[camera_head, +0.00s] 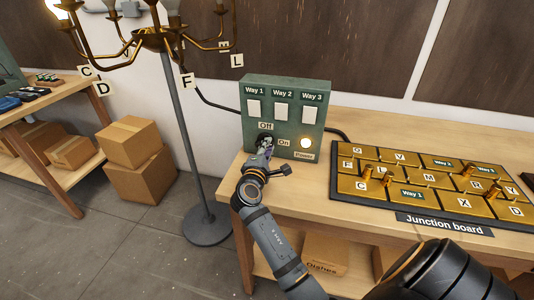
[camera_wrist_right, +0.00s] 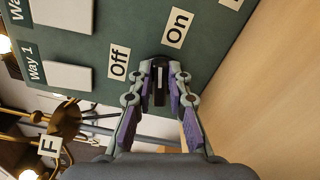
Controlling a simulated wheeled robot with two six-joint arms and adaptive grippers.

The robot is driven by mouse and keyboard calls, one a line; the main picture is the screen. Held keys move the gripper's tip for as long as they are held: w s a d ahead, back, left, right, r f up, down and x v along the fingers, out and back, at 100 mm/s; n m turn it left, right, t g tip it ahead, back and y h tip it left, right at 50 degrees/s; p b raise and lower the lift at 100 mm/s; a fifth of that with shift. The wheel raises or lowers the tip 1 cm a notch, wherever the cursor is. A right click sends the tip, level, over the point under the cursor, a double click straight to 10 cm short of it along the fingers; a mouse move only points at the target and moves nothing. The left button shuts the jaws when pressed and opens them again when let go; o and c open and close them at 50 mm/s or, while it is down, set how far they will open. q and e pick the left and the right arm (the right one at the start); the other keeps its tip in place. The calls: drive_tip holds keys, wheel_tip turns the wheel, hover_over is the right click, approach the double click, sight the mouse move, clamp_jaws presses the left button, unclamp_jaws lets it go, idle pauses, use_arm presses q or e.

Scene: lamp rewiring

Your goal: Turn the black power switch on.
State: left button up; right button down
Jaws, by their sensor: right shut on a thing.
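The green switch box (camera_head: 251,92) stands on the wooden bench. Its black power switch (camera_wrist_right: 159,84) sits beside the "Off" label (camera_wrist_right: 118,62) and the "On" label (camera_wrist_right: 178,28). My right gripper (camera_head: 264,148) reaches the lower left of the box front. In the right wrist view its two fingers (camera_wrist_right: 160,92) are closed around the black switch. The fingers cover part of the switch, so I cannot tell which way it is set. My left gripper is out of view.
Three white way switches (camera_head: 281,111) line the box's upper front. The junction board (camera_head: 440,183) with brass plates lies to the right. Cardboard boxes (camera_head: 140,180) sit on the floor.

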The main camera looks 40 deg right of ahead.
drive_tip(key=shift+f+m+b, duration=0.25)
drive_tip(key=shift+m+b, duration=1.1)
drive_tip(key=shift+m, duration=0.35)
drive_tip(key=c, duration=1.3)
unclamp_jaws()
wheel_tip(320, 180, up, 9)
drive_tip(key=shift+a+r, duration=0.1)
drive_tip(key=shift+r, duration=0.4)
